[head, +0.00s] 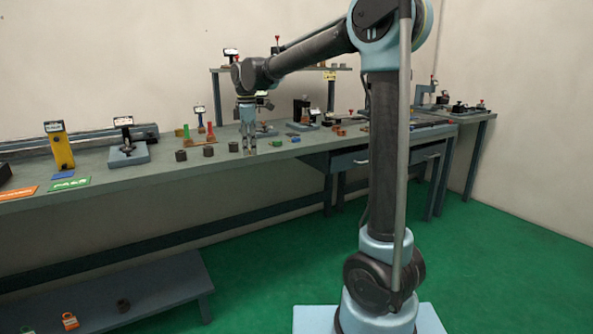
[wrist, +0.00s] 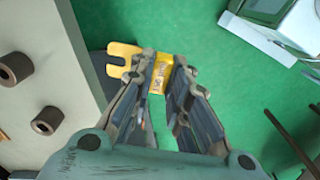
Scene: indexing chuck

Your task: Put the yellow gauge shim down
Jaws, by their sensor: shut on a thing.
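The yellow gauge shim (wrist: 122,66) is in the wrist view, a flat plate with a forked end pointing left. My gripper (wrist: 163,78) is shut on its other end, with the two fingers on either side of it. In the head view my gripper (head: 249,151) hangs downward at the front edge of the grey workbench (head: 160,172). The shim is too small or hidden to make out there. In the wrist view the green floor shows under and around much of the shim, and the bench top lies to the left.
Several dark round collars stand on the bench left of my gripper, one of them close by (head: 233,147); two show in the wrist view, one lower down (wrist: 47,121). A flat blue piece (head: 295,139) lies to the right. A green label plate (head: 70,184) lies further left.

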